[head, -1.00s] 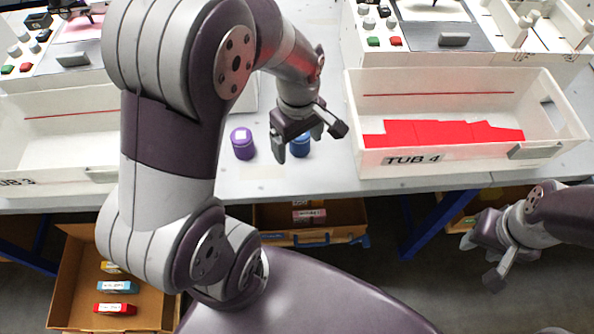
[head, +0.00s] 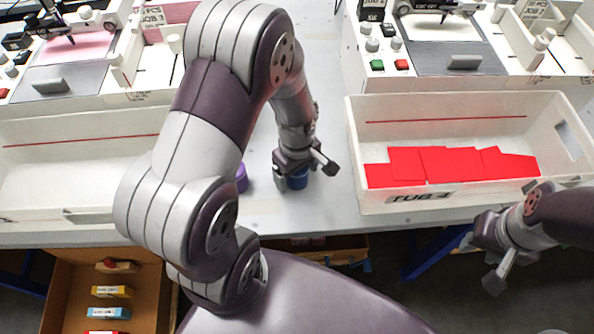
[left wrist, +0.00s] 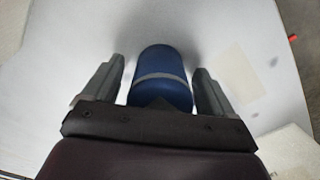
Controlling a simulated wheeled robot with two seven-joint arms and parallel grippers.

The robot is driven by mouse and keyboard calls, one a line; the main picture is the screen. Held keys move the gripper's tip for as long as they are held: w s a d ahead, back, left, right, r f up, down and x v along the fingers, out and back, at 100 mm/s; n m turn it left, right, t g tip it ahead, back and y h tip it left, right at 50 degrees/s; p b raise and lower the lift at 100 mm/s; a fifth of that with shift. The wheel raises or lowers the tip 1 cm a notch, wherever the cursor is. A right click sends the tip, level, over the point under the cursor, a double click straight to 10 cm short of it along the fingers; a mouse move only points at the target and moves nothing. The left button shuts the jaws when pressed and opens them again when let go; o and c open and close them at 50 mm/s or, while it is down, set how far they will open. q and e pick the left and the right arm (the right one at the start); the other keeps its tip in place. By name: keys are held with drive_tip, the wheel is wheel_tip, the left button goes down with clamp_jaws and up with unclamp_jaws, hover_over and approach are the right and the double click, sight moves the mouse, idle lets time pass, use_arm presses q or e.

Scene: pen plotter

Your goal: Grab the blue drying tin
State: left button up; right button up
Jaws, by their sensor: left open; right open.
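The blue drying tin (head: 298,181) stands on the table between two tubs, partly hidden by my left gripper in the head view. In the left wrist view the blue tin (left wrist: 161,75), with a pale band, sits between the two open fingers, with a gap on each side. My left gripper (head: 303,172) is open and low around the tin; it also shows in the left wrist view (left wrist: 158,90). My right gripper (head: 482,255) is open and empty in front of the table edge at the right.
A purple tin (head: 241,178) stands just left of the blue one, partly behind my arm. TUB 4 (head: 400,200), with red sheets, is close on the right; another white tub (head: 80,185) is on the left. Plotters stand behind. An open drawer (head: 70,290) is below the table.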

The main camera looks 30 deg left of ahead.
use_arm(q)
drive_tip(key=c, duration=1.2)
drive_tip(key=shift+o, duration=0.2)
drive_tip(key=shift+r, duration=0.1)
